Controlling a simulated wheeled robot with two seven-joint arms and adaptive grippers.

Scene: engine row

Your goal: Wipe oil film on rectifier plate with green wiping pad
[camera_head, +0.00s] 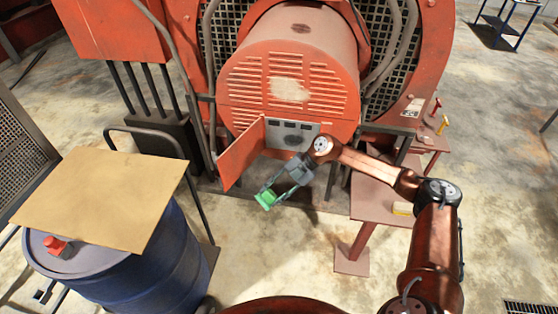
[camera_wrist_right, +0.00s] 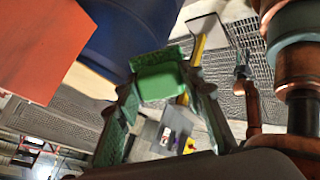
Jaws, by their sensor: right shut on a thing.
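The green wiping pad (camera_head: 265,200) is held in my right gripper (camera_head: 270,191), low in front of the red engine housing. The gripper is shut on it. In the right wrist view the pad (camera_wrist_right: 160,82) sits between the two fingertips. The grey rectifier plate (camera_head: 312,130) is in the lower front of the round housing, behind a hinged orange door (camera_head: 242,155) that stands open to the left. A dark oil film (camera_head: 292,141) marks the plate's lower part. The pad is apart from the plate, below and to its left.
A blue drum (camera_head: 165,260) with a tan board (camera_head: 105,195) and a red knob-like object (camera_head: 55,243) on top stands at left. A reddish bench (camera_head: 375,200) with a small yellow block (camera_head: 402,209) stands at right, under my arm. Concrete floor is open at lower middle.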

